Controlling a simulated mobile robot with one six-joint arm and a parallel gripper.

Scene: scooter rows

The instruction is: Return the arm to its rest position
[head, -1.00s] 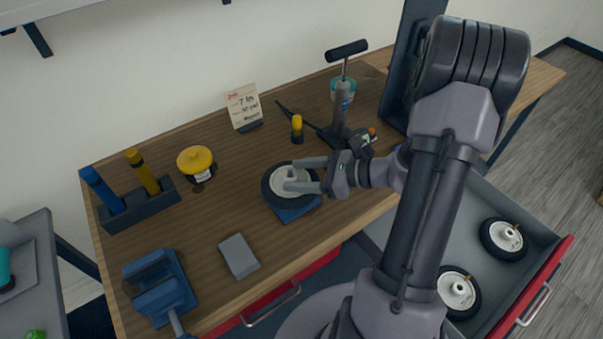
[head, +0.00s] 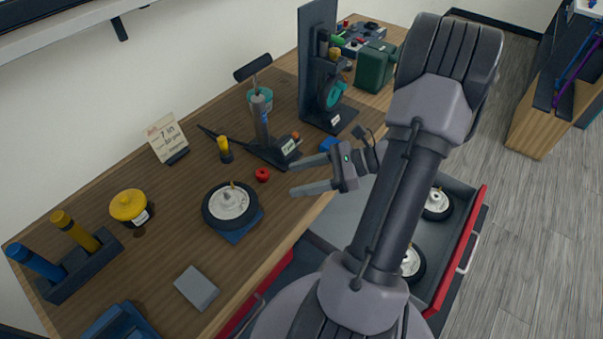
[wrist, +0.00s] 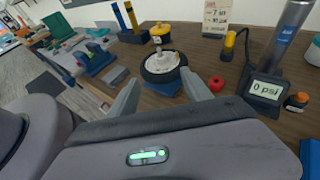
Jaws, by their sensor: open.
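My gripper (head: 310,176) is open and empty, held above the front edge of the wooden workbench, to the right of the small wheel. In the wrist view my gripper (wrist: 160,97) shows its two fingers spread apart with nothing between them. The small wheel (head: 229,204) with a black tyre and pale hub lies flat on a blue block (head: 243,232) on the bench. The wheel (wrist: 160,64) also shows in the wrist view beyond my fingertips, apart from them. My arm stretches across the right half of the head view.
An open drawer (head: 468,225) with wheels in it lies below and right of my gripper. A pump (head: 262,125) with a gauge, reading 0 psi in the wrist view, stands behind it. A red ring (head: 262,174), a yellow-capped jar (head: 130,207) and a grey block (head: 197,288) sit on the bench.

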